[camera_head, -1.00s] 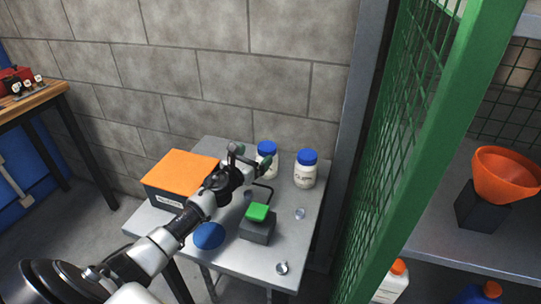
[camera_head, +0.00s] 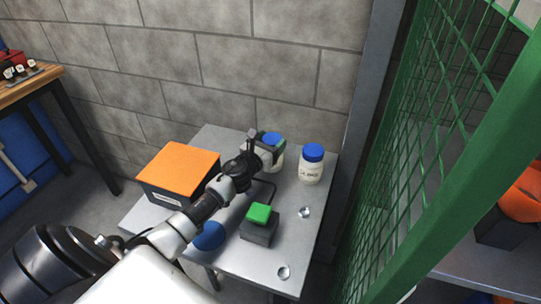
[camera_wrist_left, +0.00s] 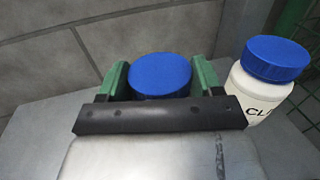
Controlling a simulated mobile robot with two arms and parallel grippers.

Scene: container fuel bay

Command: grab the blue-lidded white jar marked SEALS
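A white jar with a blue lid (camera_head: 274,137) stands at the back of the small grey table. Its label is hidden, so I cannot read SEALS on it. My left gripper (camera_head: 266,146) is at this jar, with its fingers at the lid's height. In the left wrist view the green-padded fingers (camera_wrist_left: 160,80) stand on either side of the blue lid (camera_wrist_left: 160,72), close to it, and look open around it. Any contact is unclear. A second blue-lidded white jar (camera_head: 311,165) stands to the right; its label begins with CL in the wrist view (camera_wrist_left: 262,90). My right gripper is not in view.
The grey table (camera_head: 245,265) also holds an orange-topped box (camera_head: 180,168), a dark block with a green top (camera_head: 259,225), a blue disc (camera_head: 209,237) and small metal pieces. A block wall is behind. A green mesh panel (camera_head: 410,150) stands on the right.

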